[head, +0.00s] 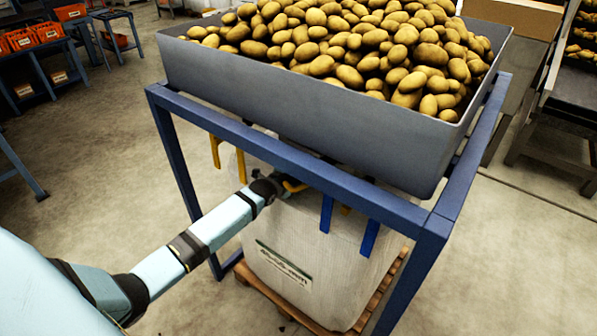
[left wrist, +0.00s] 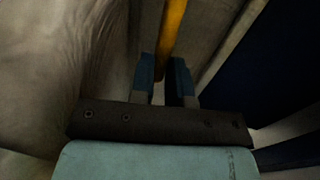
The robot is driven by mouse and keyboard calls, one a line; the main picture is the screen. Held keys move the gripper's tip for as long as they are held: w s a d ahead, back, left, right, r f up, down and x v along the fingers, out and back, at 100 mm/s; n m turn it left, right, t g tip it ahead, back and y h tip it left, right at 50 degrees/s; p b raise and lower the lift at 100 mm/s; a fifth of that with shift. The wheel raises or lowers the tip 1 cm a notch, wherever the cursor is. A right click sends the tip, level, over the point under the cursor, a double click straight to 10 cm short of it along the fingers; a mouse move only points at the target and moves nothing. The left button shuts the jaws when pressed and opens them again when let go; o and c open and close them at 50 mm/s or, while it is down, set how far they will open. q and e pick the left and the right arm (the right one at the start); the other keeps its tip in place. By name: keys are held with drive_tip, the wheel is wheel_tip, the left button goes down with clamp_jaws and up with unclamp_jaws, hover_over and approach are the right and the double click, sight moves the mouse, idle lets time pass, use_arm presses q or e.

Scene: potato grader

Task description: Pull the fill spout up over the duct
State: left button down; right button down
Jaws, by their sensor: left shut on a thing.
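A large white bulk bag (head: 335,265) with a green-edged label stands on a wooden pallet under a grey hopper. My left gripper (head: 284,184) reaches in at the top of the bag, just below the blue frame's front beam. In the left wrist view the left gripper (left wrist: 162,74) is shut on a yellow strap (left wrist: 173,35) that runs up between its two fingers. Pale creased fabric (left wrist: 50,70) fills the left of that view. I cannot make out the fill spout or the duct; the hopper and beam hide the space above the bag. My right gripper is not in view.
The grey hopper (head: 300,105) is heaped with potatoes (head: 350,45) and sits in a blue frame (head: 300,165). Yellow straps (head: 215,151) and blue straps (head: 369,238) hang near the bag. Orange crates (head: 48,32) stand on racks at the far left.

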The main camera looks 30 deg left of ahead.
use_arm(q)
wheel_tip(320, 180, up, 3)
drive_tip(key=shift+r+p, duration=0.2)
drive_tip(key=shift+p, duration=0.65)
drive_tip(key=shift+f, duration=0.1)
drive_tip(key=c, duration=1.1)
unclamp_jaws()
drive_tip(key=v, duration=1.4)
